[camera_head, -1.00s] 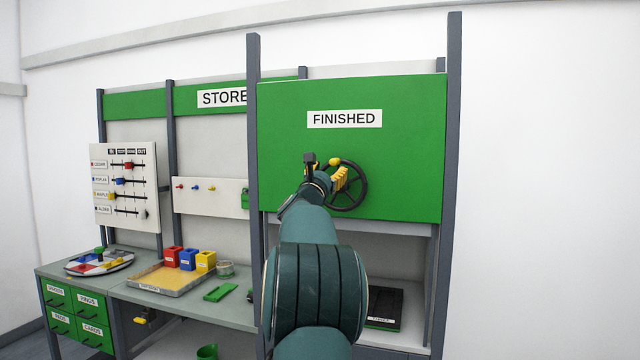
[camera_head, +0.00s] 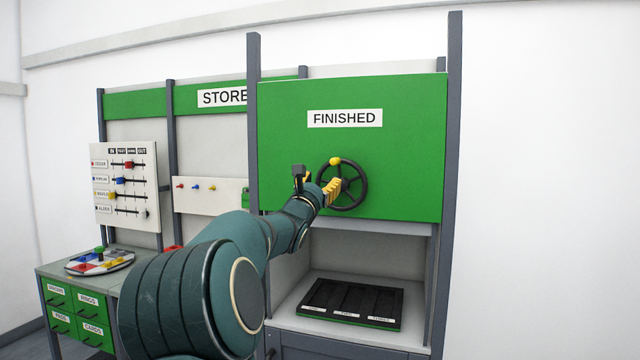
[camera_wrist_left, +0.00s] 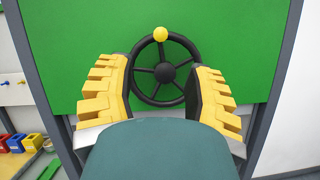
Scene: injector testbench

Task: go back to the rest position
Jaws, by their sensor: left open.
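My left gripper (camera_head: 322,183) is in front of the green FINISHED panel (camera_head: 405,130), just left of the black handwheel (camera_head: 362,185) in the head view. In the left wrist view its two yellow-padded fingers (camera_wrist_left: 162,95) are spread wide, with nothing between them. The handwheel (camera_wrist_left: 137,85) shows beyond and between the fingers, with its yellow knob (camera_wrist_left: 160,34) at the top. I cannot tell from the pictures how large the gap to the wheel is. My right gripper is not in view.
Below the panel, a black tray (camera_head: 352,286) lies in an open bay. Dark upright posts (camera_head: 453,150) flank the panel. To the left are a slider board (camera_head: 125,185), a round coloured board (camera_head: 100,262) and labelled green drawers (camera_head: 75,315). The right side is bare wall.

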